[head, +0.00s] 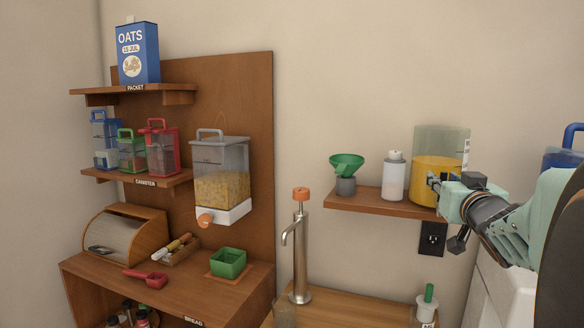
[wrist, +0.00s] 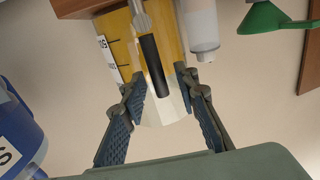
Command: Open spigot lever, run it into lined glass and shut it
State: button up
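A chrome tap (head: 300,255) with an orange top and a thin curved spout stands on the low wooden counter. A clear container with yellow contents (head: 432,168) stands on the wall shelf. My gripper (head: 434,182) is in front of it. In the wrist view, the container (wrist: 112,40) shows scale marks and a black bar (wrist: 154,68) on its front. My gripper (wrist: 166,95) is open, its fingers apart either side of the bar; contact is unclear.
A white bottle (head: 393,178) and a green funnel (head: 346,163) share the shelf (head: 365,203). A dispenser (head: 221,180) hangs on the wooden panel. A green bowl (head: 228,262) and red scoop (head: 146,279) lie left. A blue-handled container (head: 568,150) stands right.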

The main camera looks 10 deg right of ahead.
jog(key=shift+w+d, duration=0.15)
jog(key=shift+w, duration=0.2)
jog(key=shift+c, duration=0.2)
grip_shut()
